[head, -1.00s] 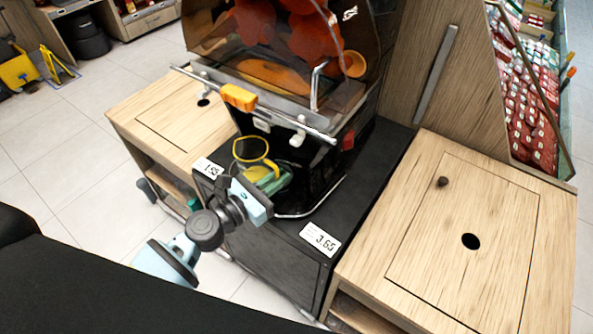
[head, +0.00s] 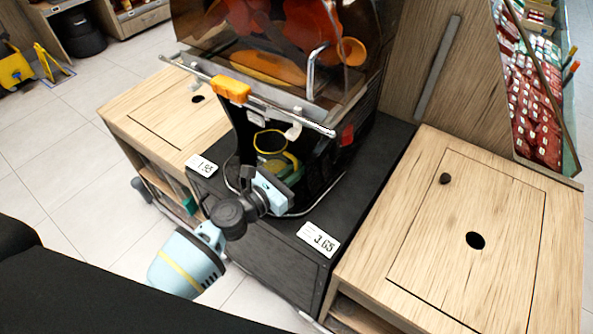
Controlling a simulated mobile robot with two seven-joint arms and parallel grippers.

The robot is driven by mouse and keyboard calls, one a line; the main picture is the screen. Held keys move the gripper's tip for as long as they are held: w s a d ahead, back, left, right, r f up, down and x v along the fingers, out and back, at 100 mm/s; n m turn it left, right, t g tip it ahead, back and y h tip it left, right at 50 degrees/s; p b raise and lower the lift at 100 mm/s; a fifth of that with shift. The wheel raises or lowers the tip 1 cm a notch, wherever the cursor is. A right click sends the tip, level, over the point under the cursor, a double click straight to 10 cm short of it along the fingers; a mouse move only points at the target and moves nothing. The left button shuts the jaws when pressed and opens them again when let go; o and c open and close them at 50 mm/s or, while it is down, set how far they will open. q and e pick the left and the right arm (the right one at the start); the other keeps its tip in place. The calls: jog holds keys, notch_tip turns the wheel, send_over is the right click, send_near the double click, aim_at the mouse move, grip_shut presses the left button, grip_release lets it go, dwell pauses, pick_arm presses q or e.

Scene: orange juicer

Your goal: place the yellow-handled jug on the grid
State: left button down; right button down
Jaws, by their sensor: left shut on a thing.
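The yellow-handled jug (head: 270,142) shows a yellow rim and part of its yellow handle, under the front of the orange juicer (head: 290,60). My left gripper (head: 282,182) reaches in from the left and is shut on the jug's handle; the fingertips are partly hidden. The jug looks upright, inside the dark recess below the juicer's tap. The grid under the jug is hidden by the jug, my gripper and shadow, so I cannot tell if the jug touches it. My right gripper is not in view.
A metal bar with an orange grip (head: 231,89) crosses in front of the juicer above the jug. Price tags (head: 318,239) lie on the black counter (head: 368,190). Wooden cabinets (head: 470,215) stand on both sides. The right cabinet top is mostly clear.

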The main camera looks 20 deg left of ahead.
pick_arm(q)
jog(key=shift+r, duration=0.2)
jog(key=shift+f, duration=0.25)
jog(key=c, duration=1.8)
grip_release()
jog(key=shift+s+a+r, duration=0.1)
jog(key=shift+r, duration=0.15)
jog(key=v, duration=1.1)
jog(key=shift+f+b, duration=0.2)
jog(key=shift+b, duration=0.2)
jog(key=shift+s+a+r, duration=0.1)
jog(key=shift+s+a, duration=0.1)
jog(key=shift+s, duration=0.1)
